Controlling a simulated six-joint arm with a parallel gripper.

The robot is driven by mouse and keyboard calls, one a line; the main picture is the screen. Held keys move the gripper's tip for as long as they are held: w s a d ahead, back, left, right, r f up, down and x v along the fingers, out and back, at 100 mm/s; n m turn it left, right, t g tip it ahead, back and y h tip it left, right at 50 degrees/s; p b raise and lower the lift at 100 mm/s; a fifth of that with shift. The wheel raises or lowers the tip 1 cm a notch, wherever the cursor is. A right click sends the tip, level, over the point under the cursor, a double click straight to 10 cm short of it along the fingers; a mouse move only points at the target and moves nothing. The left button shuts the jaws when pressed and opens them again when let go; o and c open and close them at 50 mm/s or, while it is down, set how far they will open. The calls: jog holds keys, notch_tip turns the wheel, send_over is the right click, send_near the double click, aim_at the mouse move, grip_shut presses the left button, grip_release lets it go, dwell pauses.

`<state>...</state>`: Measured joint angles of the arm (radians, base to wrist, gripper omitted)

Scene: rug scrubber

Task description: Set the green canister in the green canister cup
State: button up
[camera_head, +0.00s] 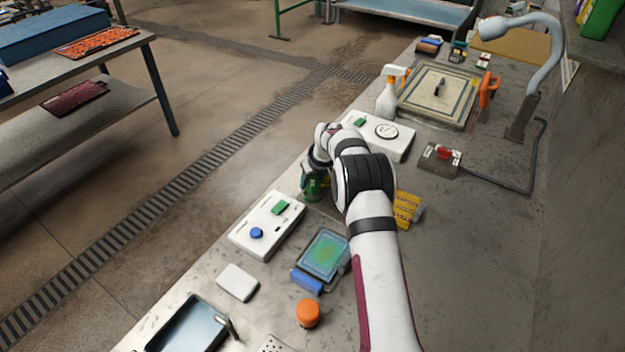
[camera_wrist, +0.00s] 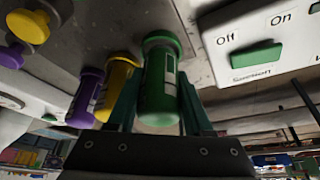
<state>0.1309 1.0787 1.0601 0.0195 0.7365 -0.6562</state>
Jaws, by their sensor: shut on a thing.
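My gripper (camera_wrist: 160,100) is shut on the green canister (camera_wrist: 161,80), with one finger on each side of it in the wrist view. The canister has a wide rim at one end and a pale label on its side. In the head view the green canister (camera_head: 313,188) shows below my wrist, near the bench's left edge, and my fingers are mostly hidden. I cannot make out the green canister cup in either view. I cannot tell whether the canister touches the bench.
A yellow canister (camera_wrist: 117,85) and a purple canister (camera_wrist: 86,98) stand close beside the green one. A white switch panel (camera_wrist: 262,35) with a green switch is on the other side. A spray bottle (camera_head: 388,95) and yellow boxes (camera_head: 407,208) are on the bench.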

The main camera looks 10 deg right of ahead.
jog(key=shift+f, duration=0.6)
jog(key=o, duration=1.3)
jog(key=shift+o, duration=0.2)
jog(key=v, duration=1.5)
jog(key=shift+r, duration=0.4)
